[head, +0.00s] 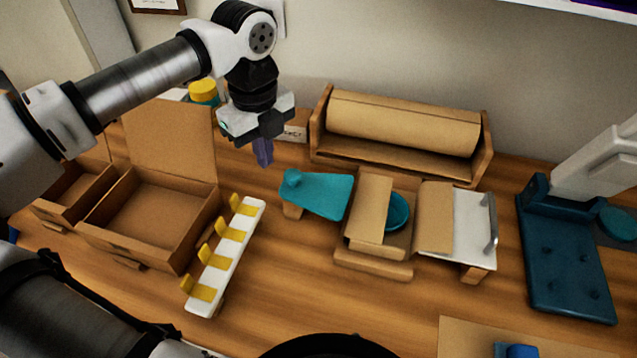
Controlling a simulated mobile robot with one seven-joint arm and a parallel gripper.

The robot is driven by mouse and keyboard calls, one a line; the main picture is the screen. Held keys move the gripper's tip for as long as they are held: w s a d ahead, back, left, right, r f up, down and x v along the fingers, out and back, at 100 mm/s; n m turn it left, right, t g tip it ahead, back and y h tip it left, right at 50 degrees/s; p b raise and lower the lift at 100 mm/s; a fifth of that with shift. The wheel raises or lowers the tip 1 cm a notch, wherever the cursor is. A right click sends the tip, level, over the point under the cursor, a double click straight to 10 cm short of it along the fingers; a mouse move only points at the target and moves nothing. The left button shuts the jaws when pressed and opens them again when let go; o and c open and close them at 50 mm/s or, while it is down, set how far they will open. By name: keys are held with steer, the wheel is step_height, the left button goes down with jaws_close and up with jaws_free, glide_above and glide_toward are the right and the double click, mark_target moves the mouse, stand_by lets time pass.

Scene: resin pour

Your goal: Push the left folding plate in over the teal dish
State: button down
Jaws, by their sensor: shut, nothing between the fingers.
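The teal dish (398,211) sits in a wooden fixture (373,268) at the middle of the table. A tan plate (370,208), apparently the left folding plate, lies over the dish's left part; the dish's right part shows. Left of this plate is a flat teal piece (322,194) with a raised round knob (291,178) at its left end. My gripper (263,160) is shut and empty, pointing down. In the picture it is above and left of the knob, apart from it.
A second tan plate (435,217) and a white plate (472,230) with a handle lie right of the dish. A roll holder (400,124) stands behind. A white strip with yellow clips (226,258) and an open cardboard box (150,208) stand left. A dark teal pad (567,262) lies right.

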step_height(320, 180, up, 6)
steer(key=p, duration=0.2)
steer(key=shift+p, duration=0.35)
